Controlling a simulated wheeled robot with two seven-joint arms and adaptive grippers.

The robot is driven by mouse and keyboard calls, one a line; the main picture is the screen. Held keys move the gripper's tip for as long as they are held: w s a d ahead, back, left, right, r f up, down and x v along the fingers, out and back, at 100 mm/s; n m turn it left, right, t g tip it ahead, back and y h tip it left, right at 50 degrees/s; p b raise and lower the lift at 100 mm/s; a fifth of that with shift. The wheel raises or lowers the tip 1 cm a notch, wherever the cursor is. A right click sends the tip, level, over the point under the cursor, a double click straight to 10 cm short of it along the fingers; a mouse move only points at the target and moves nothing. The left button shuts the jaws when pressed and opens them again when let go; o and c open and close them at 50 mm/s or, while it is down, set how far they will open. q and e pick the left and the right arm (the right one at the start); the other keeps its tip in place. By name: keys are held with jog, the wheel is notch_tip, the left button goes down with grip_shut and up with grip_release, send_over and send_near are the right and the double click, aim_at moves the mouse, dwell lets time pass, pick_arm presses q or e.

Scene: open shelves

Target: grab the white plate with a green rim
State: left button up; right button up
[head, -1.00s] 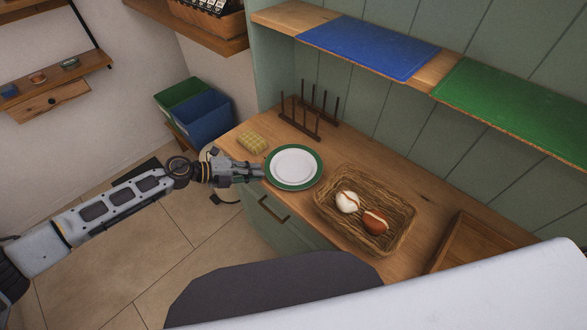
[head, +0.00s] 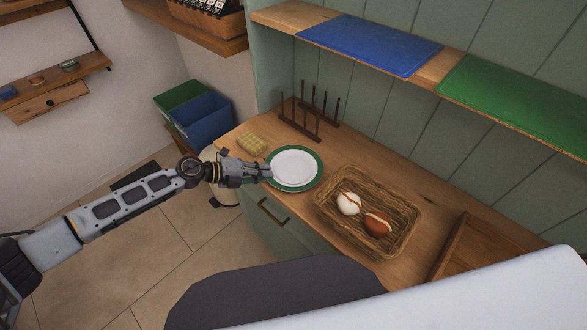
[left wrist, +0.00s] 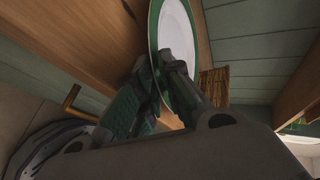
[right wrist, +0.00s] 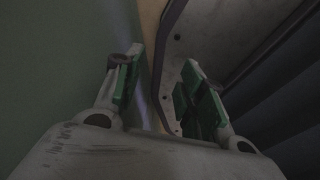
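The white plate with a green rim (head: 294,169) lies on the wooden counter, left of the basket. It also shows in the left wrist view (left wrist: 178,40), with its rim close to the fingertips. My left gripper (head: 268,173) is at the plate's left edge. In the left wrist view its fingers (left wrist: 157,68) are partly open, with a gap narrower than the right gripper's, on either side of the near rim. Contact with the rim cannot be made out. My right gripper (right wrist: 163,62) is open and empty in the right wrist view, beside a pale panel.
A wicker basket (head: 325,217) with a white and a brown item stands right of the plate. A yellow sponge (head: 252,144) and a wooden peg rack (head: 301,125) are behind it. A wooden tray (head: 452,246) is farther right. A shelf with blue and green mats (head: 370,46) hangs above.

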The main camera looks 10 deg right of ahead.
pick_arm(q)
grip_shut()
jog(key=shift+r, duration=0.2)
notch_tip(320, 180, up, 10)
jog(key=shift+f+p, duration=0.15)
jog(key=shift+p, duration=0.2)
dwell(0.6)
